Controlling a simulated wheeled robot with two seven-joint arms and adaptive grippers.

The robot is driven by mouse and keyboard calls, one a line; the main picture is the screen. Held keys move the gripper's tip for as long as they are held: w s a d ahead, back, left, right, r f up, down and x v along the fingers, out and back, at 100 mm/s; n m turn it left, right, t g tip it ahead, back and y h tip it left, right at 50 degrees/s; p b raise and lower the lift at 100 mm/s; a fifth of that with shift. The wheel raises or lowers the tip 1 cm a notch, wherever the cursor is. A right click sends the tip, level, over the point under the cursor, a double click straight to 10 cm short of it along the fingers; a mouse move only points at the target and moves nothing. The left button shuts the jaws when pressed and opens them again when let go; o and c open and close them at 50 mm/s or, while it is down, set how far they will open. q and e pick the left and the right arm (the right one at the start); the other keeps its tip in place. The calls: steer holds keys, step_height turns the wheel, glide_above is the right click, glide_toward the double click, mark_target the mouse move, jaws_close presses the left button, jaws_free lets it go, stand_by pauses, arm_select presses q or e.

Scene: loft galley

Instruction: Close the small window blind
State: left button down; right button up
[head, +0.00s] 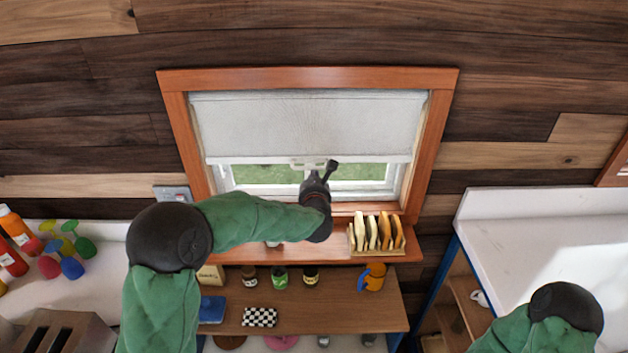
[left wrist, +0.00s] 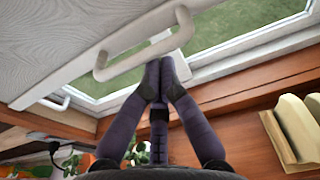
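The small window blind (head: 305,125) is a pale grey-white sheet inside an orange-brown wooden frame. It covers the upper part of the window, and a strip of green shows below its bottom bar. The blind (left wrist: 50,40) also fills the upper left of the left wrist view, with a white loop handle (left wrist: 138,57) on its bar. My left gripper (head: 331,168) is at the handle, and its fingertips (left wrist: 160,66) are together just beside the loop. I cannot tell whether they touch it. Nothing shows between them. My right gripper is out of view; only my right arm shows.
A wooden rack of upright slices (head: 376,234) stands on the sill, right of my left gripper. Below is a shelf (head: 340,308) with jars and an orange mug (head: 375,277). Bottles and coloured items crowd the left counter; the right counter (head: 555,235) is mostly clear.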

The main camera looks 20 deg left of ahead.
arm_select(q)
step_height(320, 180, up, 16)
steer(key=p, duration=0.2)
steer(key=shift+a, duration=0.1)
